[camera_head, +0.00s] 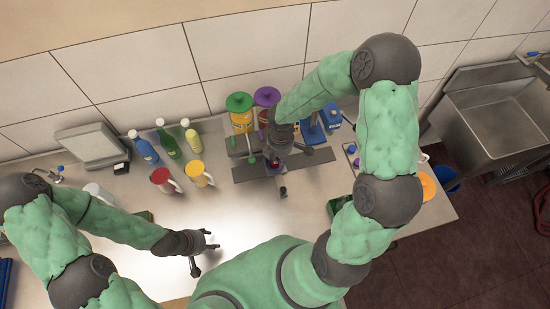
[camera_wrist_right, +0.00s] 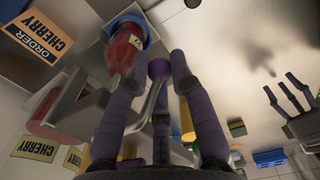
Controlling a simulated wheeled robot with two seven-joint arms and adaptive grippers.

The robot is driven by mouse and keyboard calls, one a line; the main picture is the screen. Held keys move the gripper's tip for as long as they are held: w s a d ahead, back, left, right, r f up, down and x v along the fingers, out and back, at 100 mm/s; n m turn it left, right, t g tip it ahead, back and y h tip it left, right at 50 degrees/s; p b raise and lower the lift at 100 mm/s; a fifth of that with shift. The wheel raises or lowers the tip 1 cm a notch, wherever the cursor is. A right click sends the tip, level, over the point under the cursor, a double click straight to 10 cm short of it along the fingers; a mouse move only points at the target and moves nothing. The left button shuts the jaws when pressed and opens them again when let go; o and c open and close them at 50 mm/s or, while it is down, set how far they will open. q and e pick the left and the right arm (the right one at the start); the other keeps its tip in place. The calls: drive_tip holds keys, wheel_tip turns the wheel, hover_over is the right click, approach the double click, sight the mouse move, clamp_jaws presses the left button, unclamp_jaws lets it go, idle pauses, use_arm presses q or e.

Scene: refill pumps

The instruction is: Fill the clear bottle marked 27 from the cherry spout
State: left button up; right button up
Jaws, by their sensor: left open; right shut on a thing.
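My right gripper (camera_head: 280,150) is in front of the pump jars, low near the dark stand. In the right wrist view its fingers (camera_wrist_right: 155,75) are closed together on something that I cannot make out. A purple tip with a thin pale tube (camera_wrist_right: 158,68) shows between the fingers. A clear bottle with red contents (camera_wrist_right: 122,55) and a small pale label is beside the left finger, its far end at a blue ring; I cannot read the number for sure. Cherry labels (camera_wrist_right: 37,148) show by a red container (camera_wrist_right: 62,113). My left gripper (camera_head: 200,252) is open and empty above the counter.
Green (camera_head: 239,102) and purple (camera_head: 267,96) pump tops stand at the wall. Several capped bottles (camera_head: 167,143), a red-topped mug (camera_head: 162,178) and a yellow mug (camera_head: 198,174) are left of the pumps. An order sign (camera_wrist_right: 38,35) reads cherry. The counter's middle is clear.

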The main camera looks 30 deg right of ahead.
idle(0.5)
use_arm(q)
wheel_tip(320, 180, up, 4)
drive_tip(key=p, duration=0.4)
use_arm(e)
wheel_tip(320, 180, up, 5)
drive_tip(key=shift+f, duration=0.2)
use_arm(q)
drive_tip(key=shift+f, duration=0.25)
use_arm(e)
drive_tip(key=o, duration=1)
drive_tip(key=shift+f, duration=0.25)
use_arm(q)
drive_tip(key=shift+r+p, duration=2.15)
drive_tip(key=shift+r, duration=0.25)
use_arm(e)
drive_tip(key=shift+s+a+r, duration=0.2)
drive_tip(key=shift+s+r, duration=0.6)
drive_tip(key=shift+r, duration=0.35)
drive_tip(key=shift+s+a+r, duration=0.15)
drive_tip(key=shift+s+r, duration=0.7)
drive_tip(key=shift+r, duration=0.35)
drive_tip(key=shift+s+a+r, duration=0.2)
drive_tip(key=shift+s+r, duration=0.6)
drive_tip(key=shift+r, duration=0.35)
